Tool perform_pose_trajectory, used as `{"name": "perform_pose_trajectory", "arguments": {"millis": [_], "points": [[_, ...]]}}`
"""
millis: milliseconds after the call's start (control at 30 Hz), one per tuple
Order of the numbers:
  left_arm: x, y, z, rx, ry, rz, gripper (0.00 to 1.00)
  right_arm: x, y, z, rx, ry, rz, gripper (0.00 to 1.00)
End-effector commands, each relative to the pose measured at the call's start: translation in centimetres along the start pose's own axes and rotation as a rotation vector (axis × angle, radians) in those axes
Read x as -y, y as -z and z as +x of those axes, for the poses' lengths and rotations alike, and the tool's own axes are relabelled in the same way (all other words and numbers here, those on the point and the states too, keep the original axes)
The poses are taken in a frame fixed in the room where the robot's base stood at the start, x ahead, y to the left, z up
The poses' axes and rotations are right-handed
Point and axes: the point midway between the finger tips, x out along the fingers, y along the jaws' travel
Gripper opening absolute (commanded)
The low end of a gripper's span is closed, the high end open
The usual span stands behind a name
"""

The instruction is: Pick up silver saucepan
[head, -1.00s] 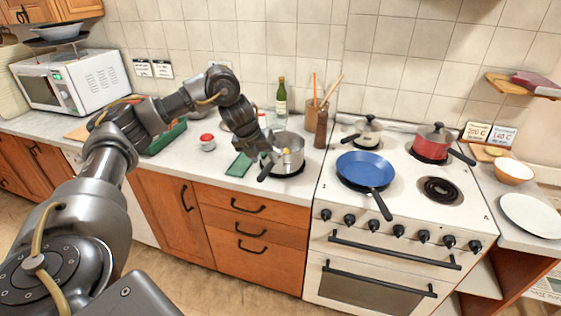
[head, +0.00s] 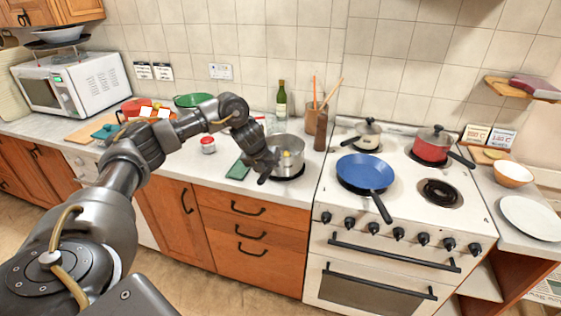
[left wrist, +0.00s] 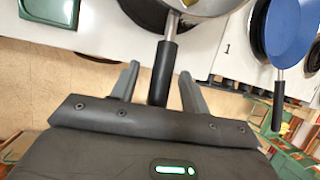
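The silver saucepan (head: 288,153) stands on a dark round mat on the counter, left of the stove, with yellowish things inside. Its black handle (left wrist: 163,72) points toward the front left of the counter. My left gripper (head: 264,163) is at the handle. In the left wrist view, my left gripper (left wrist: 160,82) is open, with one finger on each side of the handle and gaps between. The pan body (left wrist: 200,6) is cut off at the top of that view. My right gripper is out of view.
A blue frying pan (head: 366,172), a red pot (head: 432,147) and a cream pot (head: 367,133) stand on the stove. A green board (head: 238,170) lies left of the saucepan. A red-lidded jar (head: 208,145) and a wine bottle (head: 281,100) stand nearby.

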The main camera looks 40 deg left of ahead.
Motion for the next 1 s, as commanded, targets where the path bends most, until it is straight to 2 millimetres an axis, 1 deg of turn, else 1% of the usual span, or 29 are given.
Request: {"name": "perform_pose_trajectory", "arguments": {"millis": [33, 67, 333, 667, 1000], "points": [[0.0, 0.01, 0.0, 0.0, 0.0, 0.0, 0.39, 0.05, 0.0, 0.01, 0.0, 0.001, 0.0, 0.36], [0.0, 0.01, -0.01, 0.0, 0.0, 0.0, 0.36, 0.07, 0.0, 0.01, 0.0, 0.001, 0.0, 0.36], [-0.01, 0.01, -0.02, 0.0, 0.0, 0.0, 0.0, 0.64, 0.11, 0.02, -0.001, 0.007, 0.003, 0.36], [0.1, -0.22, -0.21, 0.006, 0.003, -0.001, 0.0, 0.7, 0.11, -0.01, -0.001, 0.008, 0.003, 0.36], [0.15, -0.28, -0.4, 0.005, 0.003, -0.001, 0.0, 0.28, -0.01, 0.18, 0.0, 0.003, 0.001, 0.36]]}}
